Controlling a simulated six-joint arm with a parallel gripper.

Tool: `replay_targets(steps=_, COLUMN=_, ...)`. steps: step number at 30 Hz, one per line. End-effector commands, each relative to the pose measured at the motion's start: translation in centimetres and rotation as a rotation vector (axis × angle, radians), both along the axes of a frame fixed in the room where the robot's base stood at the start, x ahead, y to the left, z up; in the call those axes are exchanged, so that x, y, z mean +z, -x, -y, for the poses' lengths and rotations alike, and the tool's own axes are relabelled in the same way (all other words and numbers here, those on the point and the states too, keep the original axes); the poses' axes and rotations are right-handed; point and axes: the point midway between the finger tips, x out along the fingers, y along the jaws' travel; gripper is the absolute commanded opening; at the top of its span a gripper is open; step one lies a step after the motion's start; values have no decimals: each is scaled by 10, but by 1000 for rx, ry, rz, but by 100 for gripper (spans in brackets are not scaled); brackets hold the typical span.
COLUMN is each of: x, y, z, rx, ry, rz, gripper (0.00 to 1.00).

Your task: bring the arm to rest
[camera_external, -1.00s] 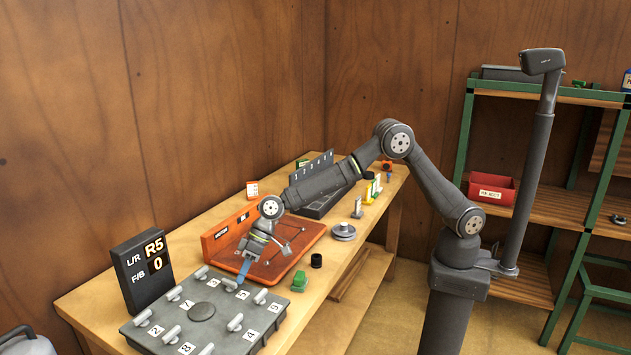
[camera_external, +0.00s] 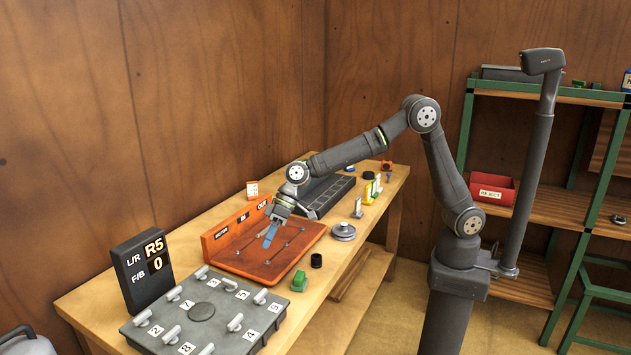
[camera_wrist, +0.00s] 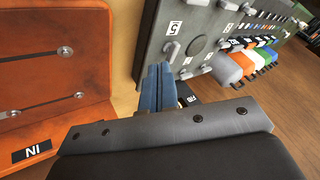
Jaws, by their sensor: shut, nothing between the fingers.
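My gripper (camera_external: 269,236) hangs over the orange tray with its blue fingers pointing down and slightly left in the external view. The fingers are shut with nothing between them; they also show close together in the wrist view (camera_wrist: 157,88). The orange tray (camera_external: 283,270) lies on the workbench (camera_external: 225,262) below the fingers, and it fills the left of the wrist view. I cannot tell the exact height of the fingertips above it.
A grey panel with numbered levers (camera_external: 232,306) lies at the bench's front. A display reading R5 and 0 (camera_external: 143,270) stands beside it. A black bin (camera_external: 325,195) is behind.

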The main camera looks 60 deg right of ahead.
Motion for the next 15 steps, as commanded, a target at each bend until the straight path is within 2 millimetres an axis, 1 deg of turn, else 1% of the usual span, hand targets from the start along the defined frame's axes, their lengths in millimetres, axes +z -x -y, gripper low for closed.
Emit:
replay_targets(steps=3, x=-18, y=-7, z=-9, rx=1, ry=3, rz=-4, gripper=0)
replay_targets(steps=15, x=-71, y=-33, z=-41, rx=0, ry=1, rz=-2, gripper=0)
